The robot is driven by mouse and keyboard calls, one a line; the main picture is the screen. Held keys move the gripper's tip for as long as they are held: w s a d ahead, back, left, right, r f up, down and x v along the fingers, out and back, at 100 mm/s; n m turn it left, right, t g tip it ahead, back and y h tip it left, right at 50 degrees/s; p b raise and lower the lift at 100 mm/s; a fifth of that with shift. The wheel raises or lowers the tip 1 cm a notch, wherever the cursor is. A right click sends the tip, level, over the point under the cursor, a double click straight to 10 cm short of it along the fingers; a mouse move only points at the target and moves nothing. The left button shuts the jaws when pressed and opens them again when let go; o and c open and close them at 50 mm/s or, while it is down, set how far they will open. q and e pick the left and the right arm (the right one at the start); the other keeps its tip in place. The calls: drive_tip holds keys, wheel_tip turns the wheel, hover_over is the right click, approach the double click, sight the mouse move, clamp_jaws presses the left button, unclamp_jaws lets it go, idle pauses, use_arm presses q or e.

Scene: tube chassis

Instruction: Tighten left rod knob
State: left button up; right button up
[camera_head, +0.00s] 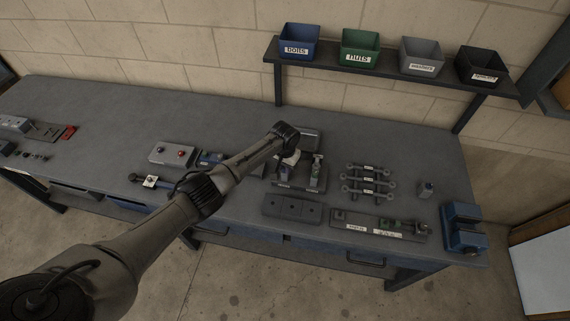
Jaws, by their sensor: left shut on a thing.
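My left arm reaches in from the lower left to the middle of the bench. Its gripper (288,161) points down at the left side of a small dark fixture, the tube chassis (300,186). The gripper is shut at the top of the left rod, where the left knob is; the wrist and fingers hide the knob itself. The right post (317,169) of the chassis stands upright just right of the gripper, with a greenish part near its top. My right gripper is not in view.
A dark plate (291,208) and a labelled parts tray (378,226) lie in front. Bins sit on the shelf (390,70) behind.

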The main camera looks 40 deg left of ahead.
use_arm(q)
drive_tip(key=shift+m, duration=0.6)
drive_tip(key=o, duration=0.9)
drive_tip(key=shift+o, duration=0.2)
drive_tip(key=shift+r, duration=0.15)
wheel_tip(320, 180, up, 14)
drive_tip(key=p, duration=0.1)
drive_tip(key=shift+f, duration=0.2)
